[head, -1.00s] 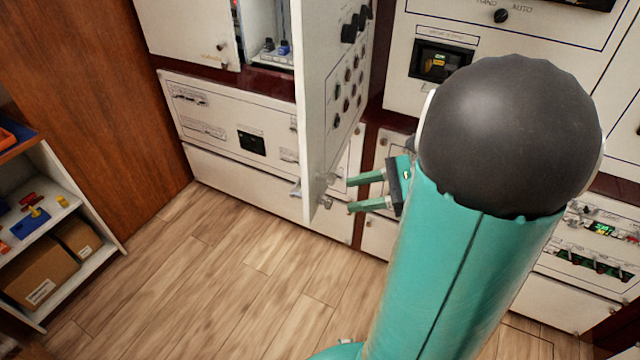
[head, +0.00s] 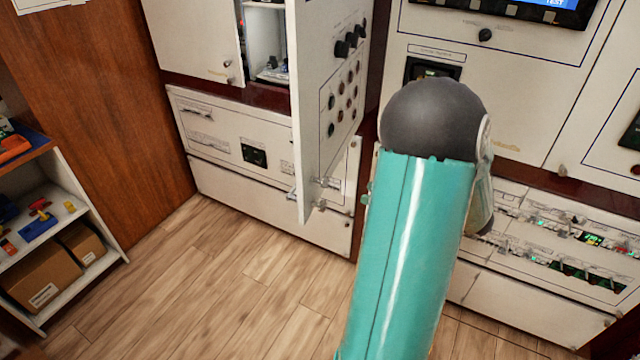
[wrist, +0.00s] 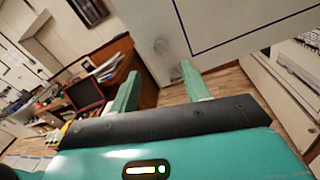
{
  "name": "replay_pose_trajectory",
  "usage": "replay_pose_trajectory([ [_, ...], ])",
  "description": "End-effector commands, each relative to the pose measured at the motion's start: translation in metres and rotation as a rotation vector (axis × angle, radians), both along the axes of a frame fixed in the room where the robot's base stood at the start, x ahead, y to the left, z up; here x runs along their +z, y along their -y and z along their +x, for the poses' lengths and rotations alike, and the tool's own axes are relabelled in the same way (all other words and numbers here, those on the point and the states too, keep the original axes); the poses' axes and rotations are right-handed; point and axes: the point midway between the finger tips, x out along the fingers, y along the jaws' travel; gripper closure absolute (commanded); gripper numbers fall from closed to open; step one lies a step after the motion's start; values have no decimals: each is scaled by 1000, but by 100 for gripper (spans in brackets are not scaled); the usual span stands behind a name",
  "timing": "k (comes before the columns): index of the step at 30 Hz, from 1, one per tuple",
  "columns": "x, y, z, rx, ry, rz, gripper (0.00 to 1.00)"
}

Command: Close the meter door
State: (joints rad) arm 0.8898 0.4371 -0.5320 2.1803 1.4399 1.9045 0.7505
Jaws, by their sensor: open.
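The meter door (head: 311,150) stands swung open in the head view, seen nearly edge-on. Its face carries several dark knobs and rows of round buttons, with metal handles near its lower end. In the wrist view a white panel with a dark blue outline (wrist: 215,25) and a round pale knob, apparently this door, is just beyond my gripper (wrist: 158,70). My gripper is open, with nothing between its two green fingers. Whether a finger touches the panel I cannot tell. In the head view my arm hides the gripper.
The open cabinet compartment (head: 266,45) is left of the door. White drawer fronts (head: 225,140) lie below it. A panel with lit switches (head: 575,240) is at the right. A shelf with boxes (head: 85,272) stands at the left. The wooden floor (head: 235,290) between is clear.

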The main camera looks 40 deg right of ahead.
Motion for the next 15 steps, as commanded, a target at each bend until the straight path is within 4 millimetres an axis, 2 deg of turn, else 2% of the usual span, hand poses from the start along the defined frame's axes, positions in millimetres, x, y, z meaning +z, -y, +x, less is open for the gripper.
replay_pose_trajectory([
  [15,1,-48,86,6,0,-2,53],
])
